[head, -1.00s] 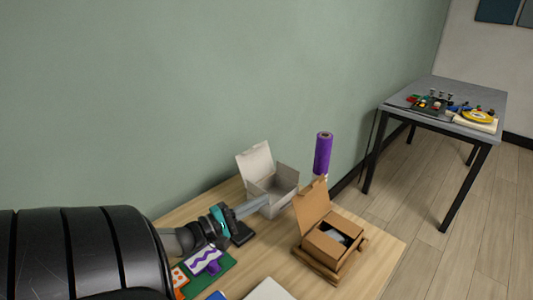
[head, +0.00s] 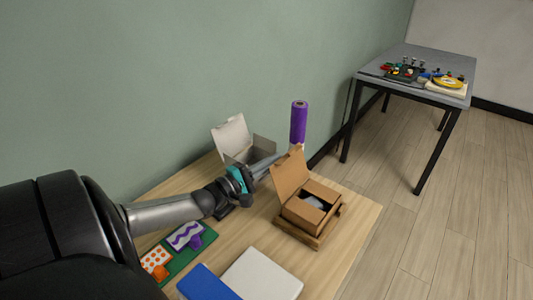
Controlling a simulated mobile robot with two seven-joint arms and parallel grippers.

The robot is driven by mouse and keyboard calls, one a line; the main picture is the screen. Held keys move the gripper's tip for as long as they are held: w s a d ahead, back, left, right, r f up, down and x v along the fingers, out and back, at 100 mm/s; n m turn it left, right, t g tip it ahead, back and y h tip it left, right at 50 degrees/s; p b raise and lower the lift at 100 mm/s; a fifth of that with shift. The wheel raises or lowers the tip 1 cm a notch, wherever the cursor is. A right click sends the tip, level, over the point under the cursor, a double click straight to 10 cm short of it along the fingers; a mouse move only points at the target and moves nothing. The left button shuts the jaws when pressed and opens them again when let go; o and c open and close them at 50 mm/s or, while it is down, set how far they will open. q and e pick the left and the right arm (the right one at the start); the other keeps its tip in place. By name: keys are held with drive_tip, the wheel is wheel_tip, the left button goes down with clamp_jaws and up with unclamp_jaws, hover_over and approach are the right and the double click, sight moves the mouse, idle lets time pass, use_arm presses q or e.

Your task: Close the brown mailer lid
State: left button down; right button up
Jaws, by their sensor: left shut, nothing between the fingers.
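The brown mailer (head: 296,216) stands on the wooden table, with a pale grey item partly visible inside. Its lid (head: 289,177) is open and stands up, leaning back to the left. My left gripper (head: 277,159) reaches in from the left, shut and empty. Its tips are close to the left, back side of the raised lid; I cannot tell whether they touch it. My right gripper is not in view.
A white box (head: 231,137) with its lid up stands behind my left gripper, close to it. A purple roll (head: 298,122) stands behind the mailer. A white slab (head: 262,275), a blue item (head: 207,283) and a green board (head: 190,252) lie in front. A grey table (head: 428,62) stands apart.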

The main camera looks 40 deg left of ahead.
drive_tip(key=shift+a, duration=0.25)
use_arm(q)
drive_tip(key=shift+d+r, duration=0.1)
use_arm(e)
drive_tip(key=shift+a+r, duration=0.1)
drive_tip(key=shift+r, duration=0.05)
